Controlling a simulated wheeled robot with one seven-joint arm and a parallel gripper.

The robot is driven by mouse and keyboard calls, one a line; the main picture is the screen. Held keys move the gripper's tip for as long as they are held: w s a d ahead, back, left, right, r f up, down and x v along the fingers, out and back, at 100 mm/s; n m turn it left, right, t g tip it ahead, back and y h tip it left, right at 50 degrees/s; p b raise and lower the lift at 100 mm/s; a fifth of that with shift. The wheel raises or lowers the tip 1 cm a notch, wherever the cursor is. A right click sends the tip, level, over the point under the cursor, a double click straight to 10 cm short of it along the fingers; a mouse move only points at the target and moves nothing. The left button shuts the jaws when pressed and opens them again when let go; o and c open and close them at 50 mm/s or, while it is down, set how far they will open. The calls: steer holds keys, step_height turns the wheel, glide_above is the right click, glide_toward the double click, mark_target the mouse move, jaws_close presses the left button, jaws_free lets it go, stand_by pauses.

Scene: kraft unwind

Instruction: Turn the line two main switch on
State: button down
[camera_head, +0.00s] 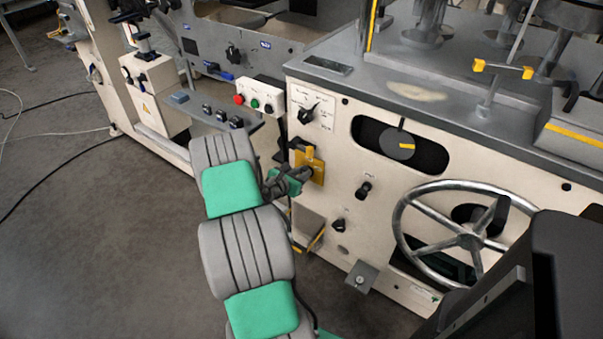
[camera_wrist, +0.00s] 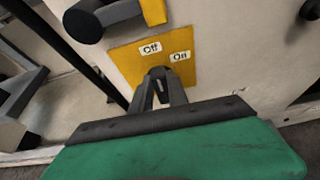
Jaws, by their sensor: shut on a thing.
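A yellow plate (camera_wrist: 125,62) with an "Off" label on its left and an "On" label on its right is fixed to the cream machine panel. It also shows in the head view (camera_head: 317,167), just beyond my gripper (camera_head: 300,175). In the wrist view, my gripper (camera_wrist: 160,76) reaches to the plate below the two labels. Its dark fingers are closed together on the small dark switch handle, which they mostly hide. I cannot tell whether the handle points to "Off" or "On".
A dark round handle with a yellow part (camera_wrist: 92,20) sticks out just above the plate. A rotary selector (camera_head: 308,114) is above, dark knobs (camera_head: 363,190) are to the right, and a large handwheel (camera_head: 470,240) is further right. Open floor (camera_head: 110,240) lies at left.

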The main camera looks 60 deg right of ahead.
steer(key=m+t+h+b, duration=0.1)
steer(key=m+t+b, duration=0.1)
steer(key=m+b, duration=0.2)
steer(key=s+f+m+t+h+b, duration=0.1)
steer(key=m+t+b, duration=0.1)
steer(key=m+b, duration=0.2)
steer(key=s+f+m+t+h+b, duration=0.1)
steer(key=m+h+b, duration=0.1)
steer(key=m+b, duration=0.3)
steer(key=shift+s+a+f+t+b, duration=0.15)
steer(key=shift+t+b, duration=0.25)
steer(key=shift+b, duration=0.5)
steer(key=c, duration=1.3)
jaws_free()
